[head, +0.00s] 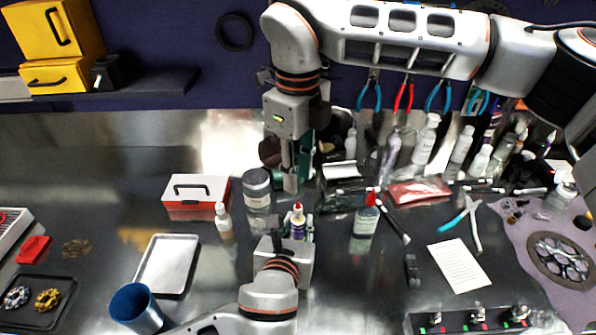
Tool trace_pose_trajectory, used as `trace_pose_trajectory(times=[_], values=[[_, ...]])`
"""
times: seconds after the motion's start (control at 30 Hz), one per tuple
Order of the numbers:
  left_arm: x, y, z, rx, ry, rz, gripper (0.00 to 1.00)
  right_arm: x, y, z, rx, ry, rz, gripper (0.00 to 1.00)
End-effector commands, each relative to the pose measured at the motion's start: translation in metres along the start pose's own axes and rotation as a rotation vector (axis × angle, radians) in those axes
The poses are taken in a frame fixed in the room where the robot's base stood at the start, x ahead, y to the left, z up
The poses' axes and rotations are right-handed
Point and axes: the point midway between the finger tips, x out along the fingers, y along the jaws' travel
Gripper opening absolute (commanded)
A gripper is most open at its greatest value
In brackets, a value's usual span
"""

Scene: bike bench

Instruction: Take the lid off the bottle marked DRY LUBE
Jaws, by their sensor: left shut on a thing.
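My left gripper (298,234) comes up from the bottom middle and is shut on a small bottle (298,229) with a dark purple and yellow label. The bottle stands upright, with a red-and-white lid (297,208) on top. Its lettering is too small to read, so I cannot confirm it says DRY LUBE. My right gripper (293,186) points down above and slightly behind that lid, apart from it in the picture. Whether its fingers are open or shut is unclear. Another bottle (365,222) with a red cap and pale label stands to the right.
A dark-lidded jar (257,190) and a white-capped bottle (224,222) stand to the left. A red-and-white box (196,196), a tray (168,264) and a blue cup (135,307) lie farther left. Several bottles crowd the back right. Pliers (466,219) and a paper sheet (459,264) lie right.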

Motion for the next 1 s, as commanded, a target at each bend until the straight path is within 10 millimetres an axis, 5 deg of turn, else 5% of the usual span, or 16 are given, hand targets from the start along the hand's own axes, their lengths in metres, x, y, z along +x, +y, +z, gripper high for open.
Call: trace_pose_trajectory(times=[1.0], values=[[0.0, 0.0, -0.0004, 0.0, 0.001, 0.0, 0.0, 0.0, 0.0003, 0.0001, 1.845, 0.001, -0.001, 0.26]])
